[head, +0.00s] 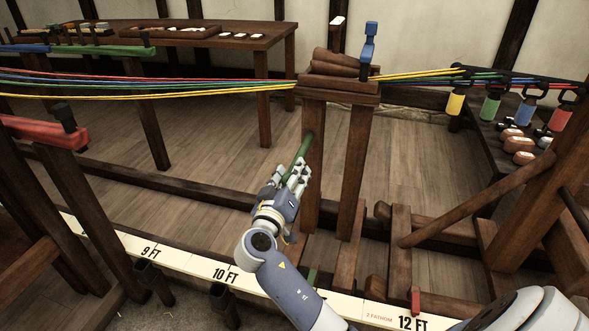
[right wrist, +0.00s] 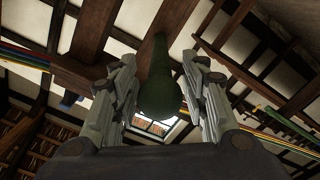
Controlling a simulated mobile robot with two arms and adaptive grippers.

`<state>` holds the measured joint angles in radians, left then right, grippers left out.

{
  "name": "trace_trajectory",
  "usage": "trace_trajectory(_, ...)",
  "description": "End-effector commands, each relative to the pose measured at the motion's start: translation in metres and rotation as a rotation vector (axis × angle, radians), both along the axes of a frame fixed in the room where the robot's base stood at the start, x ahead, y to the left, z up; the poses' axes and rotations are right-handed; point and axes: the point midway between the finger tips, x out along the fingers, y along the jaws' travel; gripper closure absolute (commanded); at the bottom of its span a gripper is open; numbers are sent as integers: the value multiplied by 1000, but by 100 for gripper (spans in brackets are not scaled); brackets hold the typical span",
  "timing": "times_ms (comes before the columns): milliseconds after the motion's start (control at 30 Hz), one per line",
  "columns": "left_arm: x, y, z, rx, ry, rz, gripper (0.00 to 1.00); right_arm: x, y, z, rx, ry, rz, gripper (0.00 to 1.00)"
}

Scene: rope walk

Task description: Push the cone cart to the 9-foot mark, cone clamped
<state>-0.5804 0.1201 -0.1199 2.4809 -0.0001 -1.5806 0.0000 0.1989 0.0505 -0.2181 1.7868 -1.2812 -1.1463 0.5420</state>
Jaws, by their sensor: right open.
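The wooden cone cart (head: 341,94) stands mid-picture in the head view, past the 10 FT mark and short of 12 FT. The taut coloured ropes run through its top. A blue lever (head: 369,45) stands upright on top; I cannot tell whether the cone is clamped. A green handle (head: 304,147) slants from the cart's near post. My right gripper (head: 296,178) is open at its lower end. In the right wrist view the handle (right wrist: 161,84) lies between the spread fingers. The 9 FT mark (head: 149,252) is on the white scale at lower left. My left gripper is not in view.
A red-topped wooden stand (head: 45,131) rises at the left, near the 9 FT mark. Dark cups (head: 153,280) sit along the scale's near side. Hooks with coloured handles (head: 490,105) hold the rope ends at right. Wooden rails run along the floor; the floor behind is clear.

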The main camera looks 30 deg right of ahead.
Motion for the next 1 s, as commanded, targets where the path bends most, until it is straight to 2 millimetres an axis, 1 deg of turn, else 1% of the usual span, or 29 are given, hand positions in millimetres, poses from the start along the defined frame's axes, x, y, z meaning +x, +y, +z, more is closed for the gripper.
trace_trajectory(33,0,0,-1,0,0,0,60,5,-6,0,-2,0,0,59)
trace_trajectory(100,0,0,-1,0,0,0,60,11,-13,0,-2,0,0,59)
trace_trajectory(200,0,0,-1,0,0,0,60,16,-19,0,0,1,1,59)
trace_trajectory(533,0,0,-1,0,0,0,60,19,-22,0,0,1,1,59)
trace_trajectory(567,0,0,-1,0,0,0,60,19,-22,0,0,1,2,61)
trace_trajectory(600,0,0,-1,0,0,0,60,19,-22,0,0,1,2,70)
trace_trajectory(667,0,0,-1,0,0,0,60,19,-22,0,1,1,2,84)
trace_trajectory(700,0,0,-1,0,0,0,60,19,-22,0,1,1,2,93)
trace_trajectory(733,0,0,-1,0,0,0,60,19,-21,-1,1,1,2,100)
trace_trajectory(1000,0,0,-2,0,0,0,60,19,-22,-1,1,1,1,100)
